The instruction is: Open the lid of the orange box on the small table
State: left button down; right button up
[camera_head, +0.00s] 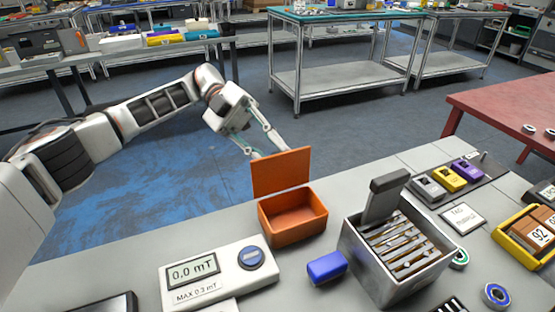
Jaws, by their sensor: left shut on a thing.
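The orange box (296,229) stands on the grey table near its far edge. Its orange lid (281,172) is up, roughly upright at the back of the box, and the inside shows empty. My left gripper (264,152) reaches in from the left behind the lid. Its fingers are shut on the lid's upper left part; the fingertips are partly hidden by the lid. My right gripper is not in view.
A meter (219,277) reading 0,0 mT lies front left of the box. A blue block (326,267) and a grey metal bin (372,275) with metal strips are to the right. Grey, yellow and purple devices, a tag card (463,219) and a yellow tray (515,247) lie farther right.

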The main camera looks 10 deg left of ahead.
pick_arm(q)
jog(key=shift+w+a+f+g+h+b, duration=0.1)
jog(key=shift+w+f+g+h+b, duration=0.15)
jog(key=shift+f+b, duration=0.25)
jog(key=shift+w+a+f+g+h+b, duration=0.15)
jog(key=shift+f+g+h+b, duration=0.1)
jog(key=shift+f+g+b, duration=0.15)
jog(key=shift+w+r+n+b, duration=0.1)
jog(key=shift+r+n+b, duration=0.05)
jog(key=shift+n+b, duration=0.15)
jog(key=shift+a+r+h, duration=0.1)
jog(key=shift+r+h, duration=0.05)
jog(key=shift+h, duration=0.25)
jog(key=c, duration=1.8)
grip_release()
jog(key=shift+r, duration=0.1)
notch_tip(320, 180, up, 10)
jog(key=shift+f, duration=0.1)
